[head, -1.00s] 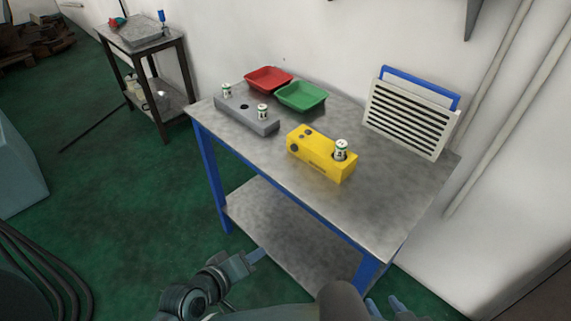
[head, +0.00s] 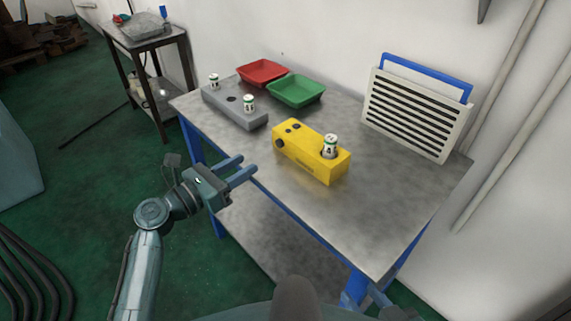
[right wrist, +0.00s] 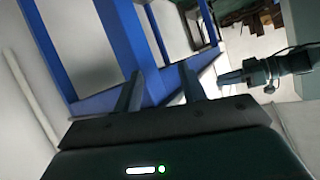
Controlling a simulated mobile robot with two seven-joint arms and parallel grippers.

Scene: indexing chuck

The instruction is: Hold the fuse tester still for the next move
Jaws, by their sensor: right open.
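The yellow fuse tester (head: 305,157) sits on the metal table, with a white-and-green fuse (head: 330,146) standing upright in its right end. Dark knobs show on its left end. My left gripper (head: 249,164) is open and empty at the table's front edge, left of the tester and apart from it. My right gripper (right wrist: 160,72) is open in the right wrist view, with nothing between its fingers but the blue table frame behind. In the head view it is only partly seen at the bottom edge, below the tabletop.
A grey block (head: 222,108) holds two upright fuses, with a dark hole between them. A red tray (head: 262,71) and a green tray (head: 296,91) lie behind. A slatted white panel (head: 411,113) stands at the back right. The tabletop (head: 385,200) right of the tester is bare.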

